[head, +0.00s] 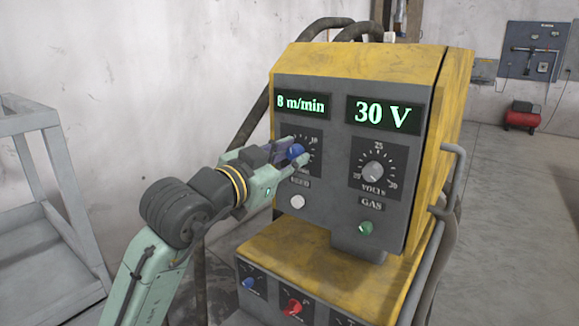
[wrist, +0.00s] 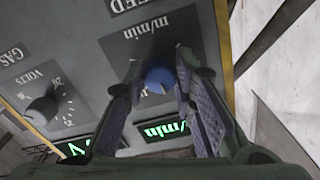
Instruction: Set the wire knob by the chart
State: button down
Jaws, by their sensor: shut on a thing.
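The wire knob (head: 295,151) is blue and sits on the left dial of the grey panel, under a green display (head: 302,104) reading 8 m/min. My gripper (head: 297,150) has its fingers on either side of this knob and is shut on it. In the wrist view the blue knob (wrist: 159,80) shows between the two fingertips (wrist: 160,78), with the panel upside down. The gripper hides much of the dial's scale and label. No chart can be made out in either view.
Right of it are a grey volts knob (head: 373,171) and a display (head: 382,113) reading 30 V. Below are a white button (head: 297,201) and a green button (head: 366,228). A grey pipe (head: 447,185) runs along the machine's right side. A grey cart (head: 45,200) stands at left.

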jog(key=m+b, duration=0.3)
jog(key=m, duration=0.2)
jog(key=shift+f+m+b, duration=0.1)
jog(key=shift+m+b, duration=0.2)
jog(key=m+b, duration=0.2)
jog(key=m, duration=0.3)
jog(key=shift+r+m, duration=0.2)
jog(key=shift+m, duration=0.1)
jog(key=c, duration=1.3)
grip_release()
jog(key=shift+c, duration=0.2)
jog(key=v, duration=1.2)
